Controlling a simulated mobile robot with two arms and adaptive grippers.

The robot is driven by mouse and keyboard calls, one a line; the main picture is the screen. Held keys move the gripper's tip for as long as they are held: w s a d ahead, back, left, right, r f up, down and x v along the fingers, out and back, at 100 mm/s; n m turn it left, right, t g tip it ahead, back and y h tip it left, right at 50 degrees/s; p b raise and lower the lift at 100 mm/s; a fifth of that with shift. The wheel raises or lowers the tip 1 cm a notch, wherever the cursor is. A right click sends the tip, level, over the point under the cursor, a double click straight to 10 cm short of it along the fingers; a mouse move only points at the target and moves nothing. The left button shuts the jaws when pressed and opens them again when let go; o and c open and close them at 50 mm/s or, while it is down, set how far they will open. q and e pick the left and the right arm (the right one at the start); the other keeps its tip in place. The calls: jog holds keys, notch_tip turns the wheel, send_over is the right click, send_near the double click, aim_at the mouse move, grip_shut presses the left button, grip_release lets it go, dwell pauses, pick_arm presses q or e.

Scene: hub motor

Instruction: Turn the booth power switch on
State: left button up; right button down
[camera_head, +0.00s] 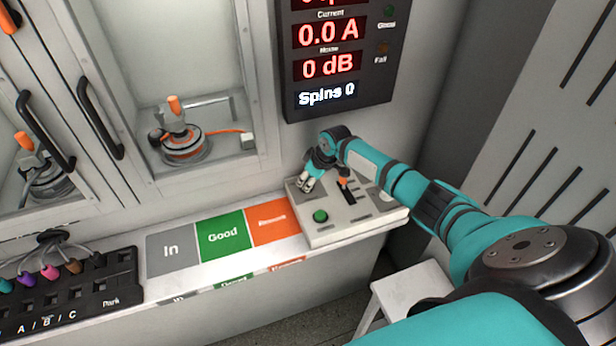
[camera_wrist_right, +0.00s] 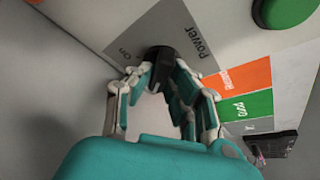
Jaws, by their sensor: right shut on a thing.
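The power switch (camera_wrist_right: 160,58) is a black knob on a grey label patch marked "Power" and "On" in the right wrist view. My right gripper (camera_wrist_right: 160,78) has its fingers shut on the knob from both sides. In the head view, my right gripper (camera_head: 308,180) is at the back left of the pale control box (camera_head: 335,230), and it hides the switch there. Whether the knob points at "On" cannot be told. My left gripper is not in view.
A green button (camera_head: 320,216) and an orange-tipped lever (camera_head: 344,184) sit on the box beside my gripper. A display (camera_head: 335,60) hangs above. The Good tile (camera_head: 223,233) lies left of the box. The motor (camera_head: 183,143) sits inside the booth.

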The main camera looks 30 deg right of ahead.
jog(key=m+h+p, duration=0.1)
jog(key=m+p, duration=0.3)
jog(key=shift+s+a+r+m+h+p, duration=0.1)
jog(key=shift+a+m+h+p, duration=0.1)
jog(key=shift+m+h+p, duration=0.15)
jog(key=m+h+p, duration=0.1)
jog(key=m+p, duration=0.1)
jog(key=m, duration=0.1)
jog(key=shift+a+m+h, duration=0.1)
jog(key=shift+m+h, duration=0.15)
jog(key=shift+m+h+p, duration=0.3)
jog(key=shift+m+p, duration=0.15)
jog(key=shift+m, duration=0.45)
jog(key=shift+a+f+m+g+h, duration=0.1)
jog(key=shift+f+m+g+h, duration=0.2)
jog(key=shift+m, duration=0.6)
jog(key=m+g+h+b, duration=0.1)
jog(key=m, duration=0.3)
jog(key=shift+m, duration=0.4)
jog(key=c, duration=1.3)
grip_release()
jog(key=shift+o, duration=0.2)
jog(key=shift+w, duration=0.2)
jog(key=shift+r, duration=0.15)
